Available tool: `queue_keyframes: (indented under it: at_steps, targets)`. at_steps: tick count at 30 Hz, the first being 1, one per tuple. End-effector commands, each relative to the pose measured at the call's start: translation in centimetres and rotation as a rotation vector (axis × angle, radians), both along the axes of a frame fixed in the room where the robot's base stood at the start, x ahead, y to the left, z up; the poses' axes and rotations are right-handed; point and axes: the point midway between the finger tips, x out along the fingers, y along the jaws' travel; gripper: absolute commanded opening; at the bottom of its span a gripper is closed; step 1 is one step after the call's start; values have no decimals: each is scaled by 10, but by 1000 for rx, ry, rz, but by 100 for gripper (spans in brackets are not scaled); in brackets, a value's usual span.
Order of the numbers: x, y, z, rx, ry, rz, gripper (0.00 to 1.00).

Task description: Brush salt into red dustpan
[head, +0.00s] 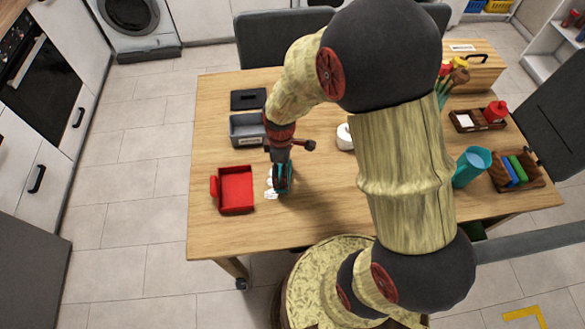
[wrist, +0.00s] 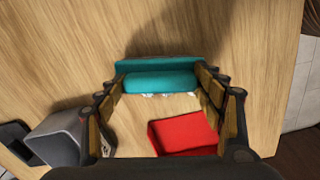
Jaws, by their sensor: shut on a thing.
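The red dustpan (head: 236,192) lies on the wooden table near its left edge, and it also shows in the wrist view (wrist: 185,133). A small patch of white salt (head: 269,188) lies on the table just right of the dustpan; in the wrist view a little salt (wrist: 165,95) shows along the brush's edge. My gripper (head: 281,166) is shut on the teal brush (wrist: 160,82), which lies between the fingers. In the head view the brush (head: 287,180) is low over the table, beside the salt on its right. Its contact with the table is hard to tell.
A grey bin (head: 245,131) and a black tray (head: 247,99) stand behind the dustpan. A white roll-like object (head: 345,137) is to the right. A teal cup (head: 472,166) and a wooden rack (head: 518,173) stand far right. The table front is clear.

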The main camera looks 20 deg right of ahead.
Motion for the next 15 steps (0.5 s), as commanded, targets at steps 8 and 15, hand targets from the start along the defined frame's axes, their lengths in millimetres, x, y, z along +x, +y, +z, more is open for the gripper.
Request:
queue_keyframes:
  at_steps: [8, 15]
  targets:
    - [7, 30, 0, 0, 0, 4, 48]
    - [14, 55, 0, 0, 0, 3, 48]
